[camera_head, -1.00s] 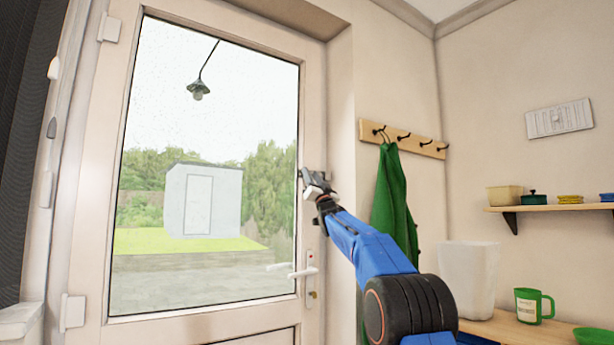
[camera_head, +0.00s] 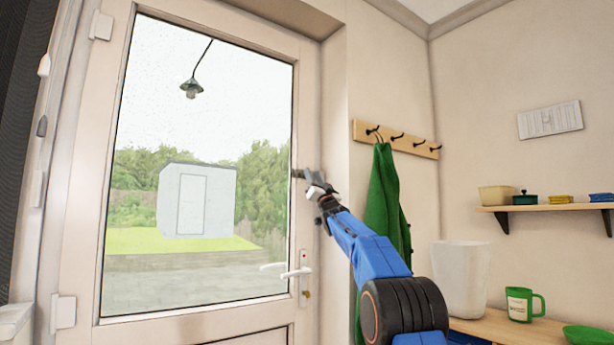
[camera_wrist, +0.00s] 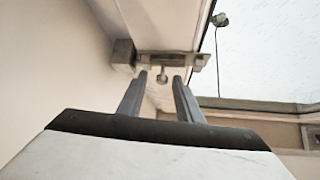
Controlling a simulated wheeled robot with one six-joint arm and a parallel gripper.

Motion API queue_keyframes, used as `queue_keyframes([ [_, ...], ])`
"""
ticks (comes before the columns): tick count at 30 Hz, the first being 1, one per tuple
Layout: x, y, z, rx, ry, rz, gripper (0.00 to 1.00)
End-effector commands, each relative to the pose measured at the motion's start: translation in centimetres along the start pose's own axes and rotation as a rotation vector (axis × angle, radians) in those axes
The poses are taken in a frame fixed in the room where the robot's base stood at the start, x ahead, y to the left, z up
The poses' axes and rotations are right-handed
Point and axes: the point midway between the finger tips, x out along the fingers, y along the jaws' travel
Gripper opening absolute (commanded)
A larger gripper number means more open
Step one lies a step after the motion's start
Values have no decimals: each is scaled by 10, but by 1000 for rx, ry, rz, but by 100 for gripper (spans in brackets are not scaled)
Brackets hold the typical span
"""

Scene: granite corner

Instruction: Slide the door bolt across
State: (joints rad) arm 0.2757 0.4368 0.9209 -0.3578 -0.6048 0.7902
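The door bolt (camera_wrist: 180,58) is a grey metal bolt on the door's edge, with a small knob (camera_wrist: 162,76) hanging from it. A square block (camera_wrist: 123,55) sits at its left end in the wrist view. My gripper (camera_wrist: 160,80) has its two fingers apart, one on each side of the knob. I cannot tell whether either finger touches it. In the head view my gripper (camera_head: 314,186) is beside the bolt (camera_head: 298,173) at the door's right edge, and partly hides it. How far the bar reaches into the block is unclear.
The white glazed door (camera_head: 80,250) stands closed, with a lever handle (camera_head: 297,272) below my gripper. A green cloth (camera_head: 383,195) hangs from a hook rail (camera_head: 400,140) close to my arm. A white bin (camera_head: 460,280) and a green mug (camera_head: 521,304) stand at the lower right.

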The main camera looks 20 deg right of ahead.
Motion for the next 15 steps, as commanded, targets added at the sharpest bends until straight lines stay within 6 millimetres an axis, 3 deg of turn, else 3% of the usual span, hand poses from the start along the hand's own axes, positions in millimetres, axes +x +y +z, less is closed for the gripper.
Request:
queue_keyframes([
  [10, -2, 0, 1, 0, -1, 0, 32],
  [15, -14, -1, 0, -1, -2, 0, 32],
])
